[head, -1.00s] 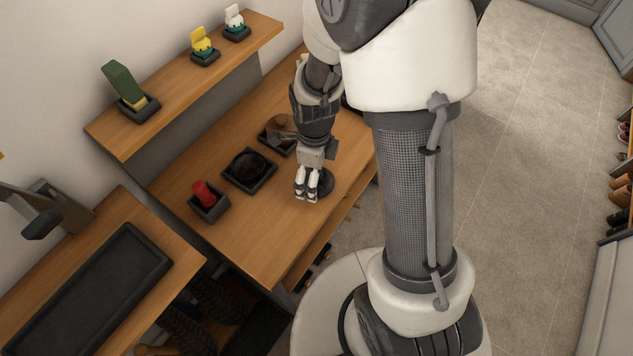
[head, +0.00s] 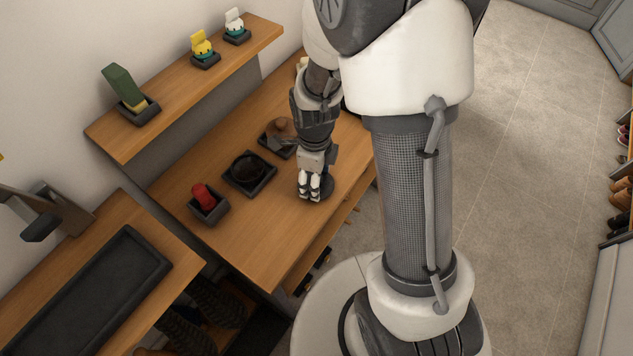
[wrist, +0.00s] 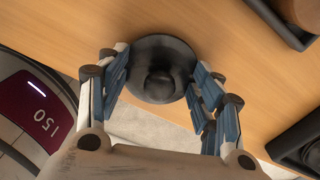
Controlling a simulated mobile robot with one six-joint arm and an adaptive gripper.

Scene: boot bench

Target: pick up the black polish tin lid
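The black polish tin lid (wrist: 160,50) is a round dark disc with a raised knob in the middle. It lies flat on the wooden bench near its front edge, and in the head view only part of it (head: 327,188) shows beside my fingers. My gripper (head: 310,196) points down over it. In the wrist view my gripper (wrist: 162,68) is open, with one blue-padded finger on each side of the lid. I cannot tell whether the pads touch the rim.
A black tray with a round dark tin (head: 247,167), a tray with a brush (head: 280,131) and a holder with a red item (head: 205,197) stand left of my gripper. A raised shelf (head: 180,85) runs along the wall. The bench front (head: 255,245) is clear.

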